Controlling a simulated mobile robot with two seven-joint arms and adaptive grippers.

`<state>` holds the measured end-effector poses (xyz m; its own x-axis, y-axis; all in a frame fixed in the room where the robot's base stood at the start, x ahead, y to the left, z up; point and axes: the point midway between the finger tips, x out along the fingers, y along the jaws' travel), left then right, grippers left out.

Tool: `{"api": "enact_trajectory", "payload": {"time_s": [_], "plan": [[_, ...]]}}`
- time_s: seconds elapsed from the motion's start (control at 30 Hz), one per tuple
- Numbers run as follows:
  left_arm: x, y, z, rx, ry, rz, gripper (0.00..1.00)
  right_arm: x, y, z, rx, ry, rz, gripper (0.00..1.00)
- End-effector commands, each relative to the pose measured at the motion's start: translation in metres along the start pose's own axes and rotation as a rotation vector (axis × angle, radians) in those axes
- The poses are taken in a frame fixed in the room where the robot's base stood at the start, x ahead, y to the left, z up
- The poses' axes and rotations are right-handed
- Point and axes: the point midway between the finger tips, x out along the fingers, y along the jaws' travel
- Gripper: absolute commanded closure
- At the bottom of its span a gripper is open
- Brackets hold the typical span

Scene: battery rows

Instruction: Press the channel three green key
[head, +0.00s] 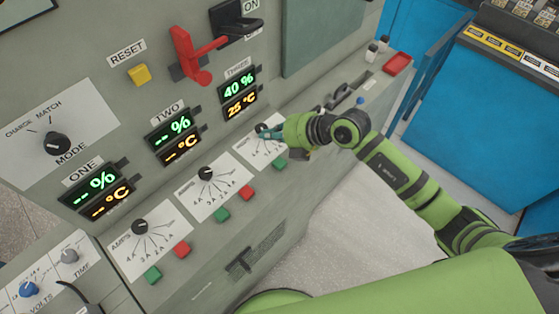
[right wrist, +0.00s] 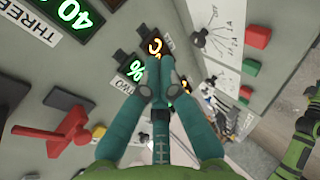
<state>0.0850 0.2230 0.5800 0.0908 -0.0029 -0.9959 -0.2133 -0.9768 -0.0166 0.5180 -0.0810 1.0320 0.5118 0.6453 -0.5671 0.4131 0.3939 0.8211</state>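The channel three green key (head: 280,163) is a small green square on the sloping ledge, below channel three's white dial plate (head: 252,149) in the head view. My right gripper (head: 262,131) is over that plate, up and left of the key in the picture. Its teal fingers also show in the right wrist view (right wrist: 155,72), with their tips together and nothing seen between them. The gap between fingertips and panel is hard to judge. My left gripper is not in view.
Channel two's green key (head: 222,215) and red key (head: 246,192), and channel one's green key (head: 152,274) and red key (head: 181,249), lie along the same ledge. A red lever (head: 192,58) juts out above. A red tray (head: 397,63) sits at the ledge's far end.

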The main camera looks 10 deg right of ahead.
Motion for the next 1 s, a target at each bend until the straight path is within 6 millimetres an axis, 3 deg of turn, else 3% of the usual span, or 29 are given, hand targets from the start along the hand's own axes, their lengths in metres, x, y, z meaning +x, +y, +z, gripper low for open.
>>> {"api": "enact_trajectory", "payload": {"time_s": [0.1,0.23,0.67,1.0], "plan": [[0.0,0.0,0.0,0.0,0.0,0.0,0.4,-0.002,-0.019,0.018,-0.016,-0.047,-0.107,1.0],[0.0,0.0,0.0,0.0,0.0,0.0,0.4,-0.004,-0.028,0.027,-0.021,-0.073,-0.159,1.0],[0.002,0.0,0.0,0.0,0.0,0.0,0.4,-0.004,-0.031,0.028,-0.021,-0.076,-0.166,1.0],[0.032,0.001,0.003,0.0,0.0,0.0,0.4,0.013,-0.056,0.03,-0.021,-0.076,-0.165,1.0]]}}
